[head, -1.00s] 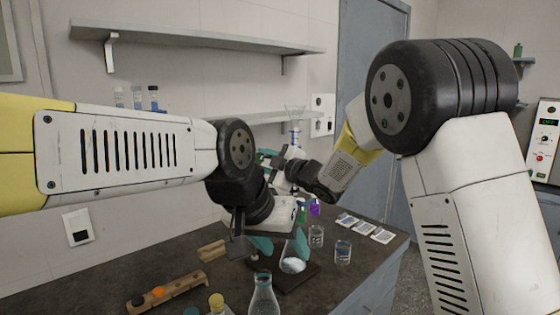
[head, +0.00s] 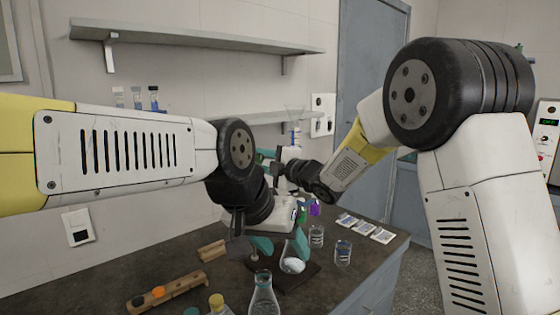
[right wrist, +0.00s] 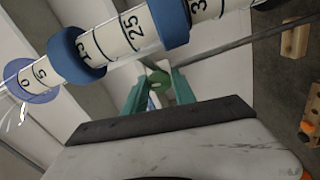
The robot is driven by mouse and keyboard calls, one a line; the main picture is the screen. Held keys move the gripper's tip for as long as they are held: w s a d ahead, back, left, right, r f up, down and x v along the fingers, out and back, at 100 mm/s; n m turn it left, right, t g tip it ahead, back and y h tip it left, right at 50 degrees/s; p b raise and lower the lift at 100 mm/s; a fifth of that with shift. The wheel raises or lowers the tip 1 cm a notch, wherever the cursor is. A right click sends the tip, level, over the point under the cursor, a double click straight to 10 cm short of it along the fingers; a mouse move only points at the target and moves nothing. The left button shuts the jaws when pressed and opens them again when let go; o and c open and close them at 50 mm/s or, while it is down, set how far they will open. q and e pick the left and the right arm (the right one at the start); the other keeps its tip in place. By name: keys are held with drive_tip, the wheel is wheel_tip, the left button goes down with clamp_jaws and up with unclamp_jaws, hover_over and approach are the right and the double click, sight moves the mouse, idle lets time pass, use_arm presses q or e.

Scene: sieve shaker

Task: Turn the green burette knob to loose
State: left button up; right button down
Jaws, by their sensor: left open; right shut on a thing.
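The burette is a clear tube with blue bands and printed graduations; it runs across the top left of the right wrist view (right wrist: 118,38). Its upper part shows in the head view (head: 295,135). The green knob (right wrist: 158,86) sits between the two teal fingertips of my right gripper (right wrist: 158,92), which is shut on it. In the head view my right gripper (head: 270,160) is mostly hidden behind my arms. My left gripper (head: 281,243) is open, lower down, its teal fingers on either side of a conical flask (head: 292,263); I cannot tell whether they touch it.
Two small beakers, (head: 316,236) and (head: 343,252), stand right of the flask. Another flask (head: 264,297) stands at the front. A wooden rack (head: 165,292) and a wooden block (head: 213,250) are at left. Flat packets (head: 365,229) lie at the bench's right.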

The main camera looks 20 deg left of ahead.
drive_tip(key=shift+n, duration=0.8)
drive_tip(key=c, duration=1)
unclamp_jaws()
drive_tip(key=shift+c, duration=0.2)
drive_tip(key=v, duration=0.7)
drive_tip(key=shift+s+d, duration=0.15)
drive_tip(key=shift+d, duration=0.25)
